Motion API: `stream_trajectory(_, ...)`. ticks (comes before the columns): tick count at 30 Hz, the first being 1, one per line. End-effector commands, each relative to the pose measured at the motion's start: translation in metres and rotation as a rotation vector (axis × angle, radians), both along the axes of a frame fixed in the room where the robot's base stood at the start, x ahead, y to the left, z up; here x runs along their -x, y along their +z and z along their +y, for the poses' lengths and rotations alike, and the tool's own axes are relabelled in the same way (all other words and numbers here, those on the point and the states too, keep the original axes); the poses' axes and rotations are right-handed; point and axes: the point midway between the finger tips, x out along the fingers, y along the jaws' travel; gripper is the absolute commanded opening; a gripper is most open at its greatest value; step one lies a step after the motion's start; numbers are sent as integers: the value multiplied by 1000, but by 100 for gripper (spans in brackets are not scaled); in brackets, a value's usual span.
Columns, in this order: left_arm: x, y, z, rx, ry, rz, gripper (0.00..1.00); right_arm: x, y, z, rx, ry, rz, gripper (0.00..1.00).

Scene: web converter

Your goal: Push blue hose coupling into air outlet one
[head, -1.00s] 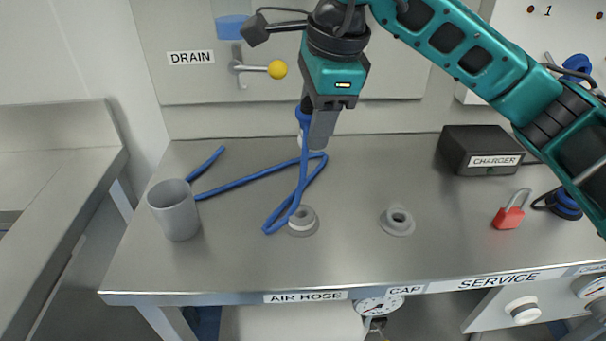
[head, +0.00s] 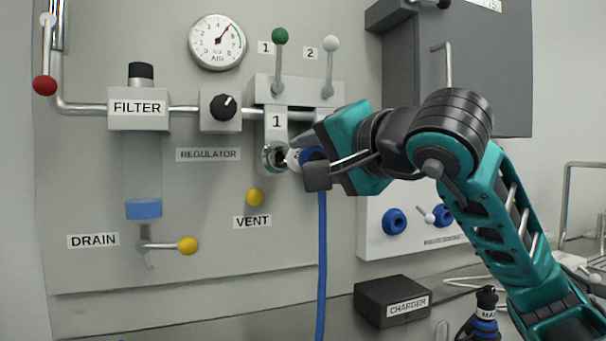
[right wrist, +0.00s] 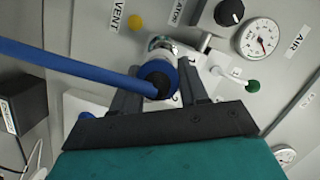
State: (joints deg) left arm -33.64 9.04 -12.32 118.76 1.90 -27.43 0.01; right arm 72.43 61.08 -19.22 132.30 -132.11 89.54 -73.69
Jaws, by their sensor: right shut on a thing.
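Air outlet one (head: 268,158) is a round metal socket under the "1" label on the wall panel. My right gripper (head: 308,160) is shut on the blue hose coupling (head: 313,155) just right of the outlet. The coupling's pale nose points at the socket and is very close to it; I cannot tell whether it has entered. The blue hose (head: 322,260) hangs down from the coupling. In the right wrist view, the coupling (right wrist: 160,69) sits between the two fingers, with the metal outlet (right wrist: 161,43) just beyond it. My left gripper is out of view.
Green (head: 280,37) and white (head: 331,43) levers stand above the outlets. The yellow vent knob (head: 254,197) is just below. The regulator (head: 221,108), filter (head: 139,108) and gauge (head: 217,42) are left and above. A charger box (head: 392,301) stands on the bench below.

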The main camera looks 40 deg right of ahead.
Motion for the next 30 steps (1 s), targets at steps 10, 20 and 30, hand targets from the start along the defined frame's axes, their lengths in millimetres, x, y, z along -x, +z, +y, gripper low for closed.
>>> stream_trajectory(10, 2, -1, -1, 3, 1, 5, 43, -4, 0, -1, -13, -6, -5, 0)
stream_trajectory(20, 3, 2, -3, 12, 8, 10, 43, -34, 0, -8, -13, -5, -3, 0)
stream_trajectory(30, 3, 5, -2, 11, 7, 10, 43, -53, 0, -13, -13, -5, -5, 0)
